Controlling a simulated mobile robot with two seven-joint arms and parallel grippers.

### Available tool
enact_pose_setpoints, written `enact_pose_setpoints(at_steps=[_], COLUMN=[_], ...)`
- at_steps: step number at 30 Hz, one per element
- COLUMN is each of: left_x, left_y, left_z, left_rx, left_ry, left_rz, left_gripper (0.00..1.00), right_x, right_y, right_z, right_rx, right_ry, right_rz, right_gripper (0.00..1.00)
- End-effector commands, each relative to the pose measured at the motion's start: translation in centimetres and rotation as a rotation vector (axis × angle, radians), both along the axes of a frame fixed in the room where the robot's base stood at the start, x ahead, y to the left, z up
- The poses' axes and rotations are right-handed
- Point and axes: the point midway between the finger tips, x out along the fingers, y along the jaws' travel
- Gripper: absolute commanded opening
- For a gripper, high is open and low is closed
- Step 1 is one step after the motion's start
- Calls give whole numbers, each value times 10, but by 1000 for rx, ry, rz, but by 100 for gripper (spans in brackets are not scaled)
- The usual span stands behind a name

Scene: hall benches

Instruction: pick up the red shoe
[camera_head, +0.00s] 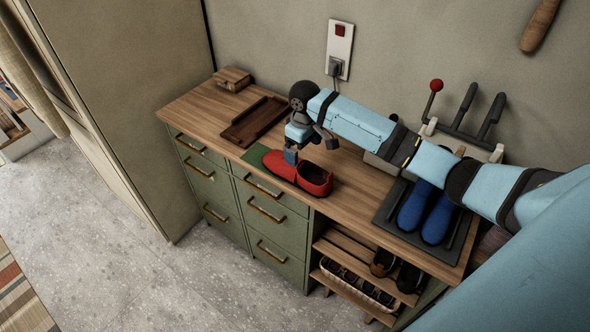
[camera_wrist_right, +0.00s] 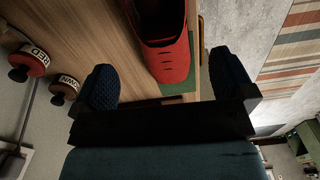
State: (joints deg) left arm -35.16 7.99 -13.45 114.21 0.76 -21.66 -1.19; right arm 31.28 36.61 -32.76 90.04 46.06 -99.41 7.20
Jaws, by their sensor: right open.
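The red shoe (camera_head: 301,174) lies on the wooden bench top, partly over a green mat (camera_head: 256,156) near the front edge. Its dark opening faces right. My right gripper (camera_head: 309,149) is open and empty just above and behind the shoe, with one blue fingertip close over it. In the right wrist view the red shoe (camera_wrist_right: 166,48) shows ahead, between the lines of the two open fingers (camera_wrist_right: 164,82). I cannot tell whether a finger touches it. My left gripper is out of view.
A brown tray (camera_head: 254,122) and small wooden box (camera_head: 232,79) stand at left. Blue shoes (camera_head: 426,211) sit on a dark mat at right. Behind is a wall with a socket (camera_head: 339,50). Round items labelled RED (camera_wrist_right: 30,60) show in the wrist view.

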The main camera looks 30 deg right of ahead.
Motion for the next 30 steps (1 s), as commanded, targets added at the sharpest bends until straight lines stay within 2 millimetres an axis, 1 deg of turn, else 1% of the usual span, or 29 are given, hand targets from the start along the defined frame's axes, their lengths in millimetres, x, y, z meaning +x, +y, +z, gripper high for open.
enact_pose_setpoints(at_steps=[1,4,6,13,18,21,24,30], left_x=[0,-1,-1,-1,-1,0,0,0], left_y=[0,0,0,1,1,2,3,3], left_z=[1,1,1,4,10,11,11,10], left_rx=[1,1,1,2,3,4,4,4], left_ry=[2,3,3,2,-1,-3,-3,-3], left_rz=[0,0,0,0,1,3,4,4], left_gripper=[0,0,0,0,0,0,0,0], right_x=[0,0,0,-1,-2,-2,-2,-2], right_y=[0,0,0,0,0,0,0,0], right_z=[-10,-28,-36,-52,-79,-90,-96,-96], right_rx=[0,-1,0,0,-1,-1,0,-1], right_ry=[2,1,1,0,1,0,-2,-3], right_rz=[0,0,0,0,1,0,1,1], right_gripper=[100,100,100,100,100,100,100,100])
